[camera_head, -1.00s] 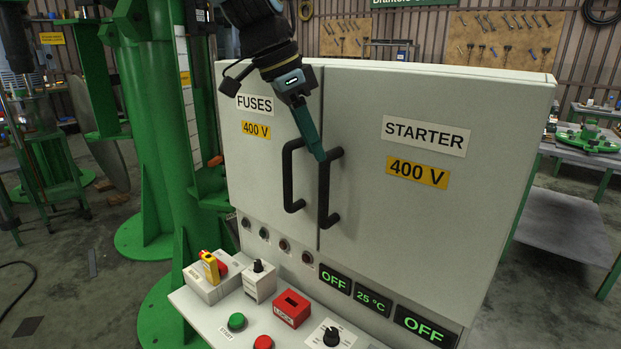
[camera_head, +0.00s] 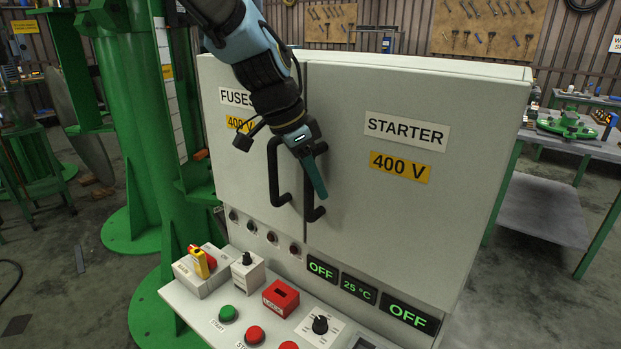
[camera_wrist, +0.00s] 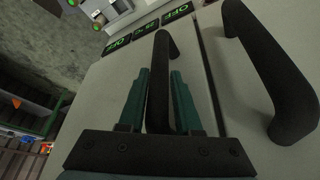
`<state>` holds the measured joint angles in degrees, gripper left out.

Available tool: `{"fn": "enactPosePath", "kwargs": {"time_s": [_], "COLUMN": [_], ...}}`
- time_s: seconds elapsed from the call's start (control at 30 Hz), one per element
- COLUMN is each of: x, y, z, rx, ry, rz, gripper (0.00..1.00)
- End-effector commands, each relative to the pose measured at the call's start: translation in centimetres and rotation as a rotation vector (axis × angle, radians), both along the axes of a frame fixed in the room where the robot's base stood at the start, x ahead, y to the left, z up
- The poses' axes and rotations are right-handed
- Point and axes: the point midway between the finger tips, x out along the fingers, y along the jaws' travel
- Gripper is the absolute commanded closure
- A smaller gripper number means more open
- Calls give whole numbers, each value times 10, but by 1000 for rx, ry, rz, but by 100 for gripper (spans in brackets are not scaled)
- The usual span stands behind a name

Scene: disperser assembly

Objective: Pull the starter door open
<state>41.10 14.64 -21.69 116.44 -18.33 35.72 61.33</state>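The starter door (camera_head: 400,225) is the right door of a light grey cabinet, with a STARTER label and a yellow 400 V label. It looks shut, with a narrow seam beside it. Its black handle (camera_head: 317,213) is mostly hidden by my gripper (camera_head: 322,190) in the head view. In the wrist view the starter handle (camera_wrist: 161,60) stands between the two green fingers of my gripper (camera_wrist: 160,85). The fingers look open around it; firm contact is not visible. The fuses door handle (camera_wrist: 270,75) is to the right there, outside the fingers.
The fuses door (camera_head: 235,165) is at the left. A control panel below carries a red lock box (camera_head: 281,298), buttons and knobs (camera_head: 320,325). A green column (camera_head: 120,120) stands left. A workbench (camera_head: 570,140) stands at the right; floor between is clear.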

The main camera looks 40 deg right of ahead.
Motion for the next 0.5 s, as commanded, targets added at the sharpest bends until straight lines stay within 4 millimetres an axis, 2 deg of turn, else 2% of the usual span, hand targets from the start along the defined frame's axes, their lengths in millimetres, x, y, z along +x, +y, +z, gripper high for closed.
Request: {"fn": "enactPosePath", "kwargs": {"time_s": [0.03,0.27,0.5], "x": [0,1,1], "y": [0,0,0], "z": [0,0,1], "rx": [0,-1,-1], "ry": [0,-1,-1], "rz": [0,0,2], "gripper": [74,100,100]}}
